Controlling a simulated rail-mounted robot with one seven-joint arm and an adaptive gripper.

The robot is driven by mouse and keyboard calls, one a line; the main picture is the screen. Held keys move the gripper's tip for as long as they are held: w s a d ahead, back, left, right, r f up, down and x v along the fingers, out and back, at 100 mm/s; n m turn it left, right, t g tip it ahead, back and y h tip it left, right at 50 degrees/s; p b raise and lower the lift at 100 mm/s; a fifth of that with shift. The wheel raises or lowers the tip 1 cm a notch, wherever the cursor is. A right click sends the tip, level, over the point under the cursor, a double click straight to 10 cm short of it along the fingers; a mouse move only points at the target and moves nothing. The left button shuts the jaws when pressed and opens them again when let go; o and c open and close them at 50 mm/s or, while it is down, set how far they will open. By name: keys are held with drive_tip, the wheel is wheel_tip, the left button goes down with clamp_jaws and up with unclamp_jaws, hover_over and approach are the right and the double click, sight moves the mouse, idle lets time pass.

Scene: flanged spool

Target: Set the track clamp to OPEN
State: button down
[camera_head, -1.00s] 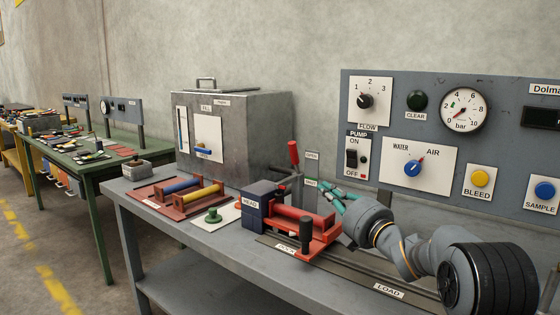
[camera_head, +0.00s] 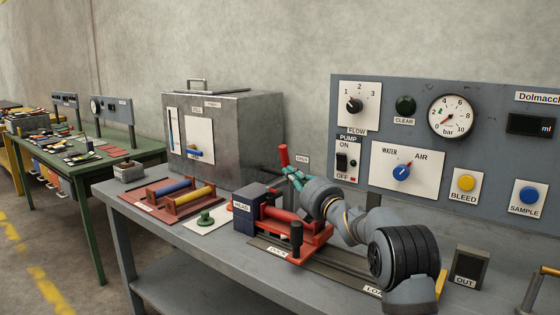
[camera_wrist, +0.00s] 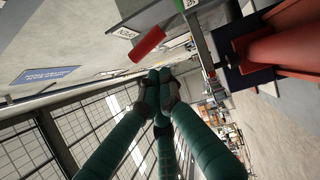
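The clamp lever's red handle (camera_head: 284,155) stands nearly upright behind the red spool carriage (camera_head: 312,238). A small plate marked OPEN (camera_head: 302,159) is just right of it. My gripper (camera_head: 287,171), with teal fingers, is at the lower part of the red handle in the head view. In the wrist view its fingertips (camera_wrist: 160,80) are drawn together, with nothing seen between them. The red handle (camera_wrist: 148,44) shows just beyond and above the tips there; I cannot tell whether they touch. The lower lever and its pivot are hidden behind my gripper and the carriage.
The blue HEAD block (camera_head: 248,212) adjoins the carriage on the left. A grey metal box (camera_head: 235,140) stands behind. The control panel (camera_head: 345,200) is behind my arm. A red rack (camera_head: 150,200) and a green knob on a white plate (camera_head: 205,218) lie left. An OUT box (camera_head: 470,268) stands right.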

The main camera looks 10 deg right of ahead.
drive_tip(key=p+x, duration=0.2)
drive_tip(key=x, duration=0.4)
drive_tip(key=shift+w, duration=0.3)
drive_tip(key=shift+a, duration=0.1)
